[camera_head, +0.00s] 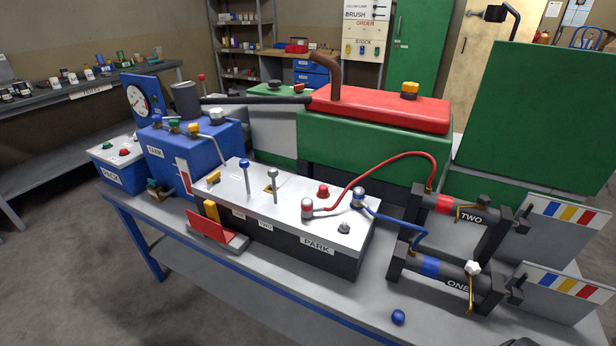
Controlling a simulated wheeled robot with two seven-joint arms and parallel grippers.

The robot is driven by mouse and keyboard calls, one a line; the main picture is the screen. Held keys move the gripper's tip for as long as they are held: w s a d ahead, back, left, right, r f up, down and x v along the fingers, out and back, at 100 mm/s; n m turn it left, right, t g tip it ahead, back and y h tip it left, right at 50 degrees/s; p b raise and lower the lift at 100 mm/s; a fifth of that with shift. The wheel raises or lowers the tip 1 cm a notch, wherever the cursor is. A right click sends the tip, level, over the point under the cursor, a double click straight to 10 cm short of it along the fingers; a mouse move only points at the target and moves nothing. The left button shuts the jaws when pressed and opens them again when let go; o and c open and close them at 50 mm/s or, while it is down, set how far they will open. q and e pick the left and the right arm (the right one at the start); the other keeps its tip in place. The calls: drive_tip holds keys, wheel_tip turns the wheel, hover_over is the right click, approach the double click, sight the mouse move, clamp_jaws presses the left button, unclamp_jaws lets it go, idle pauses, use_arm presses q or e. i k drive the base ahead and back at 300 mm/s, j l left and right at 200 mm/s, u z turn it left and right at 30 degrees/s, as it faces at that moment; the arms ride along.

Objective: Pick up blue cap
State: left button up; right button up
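A small round blue cap (398,317) lies on the grey bench top (330,300) near its front edge, below and left of the cylinder marked ONE (450,280). It stands apart from other things, with bare bench around it. Neither of my grippers can be made out. A small dark shape (520,342) shows at the bottom edge, right of the cap; I cannot tell what it is.
A control box marked PARK (318,247) with levers stands left of the cap. A blue hose (395,218) and a red hose (385,161) run from it to cylinders ONE and TWO (468,214). A red-and-green machine (375,135) stands behind.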

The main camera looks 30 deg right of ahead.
sight(398, 317)
drive_tip(key=z, duration=1.75)
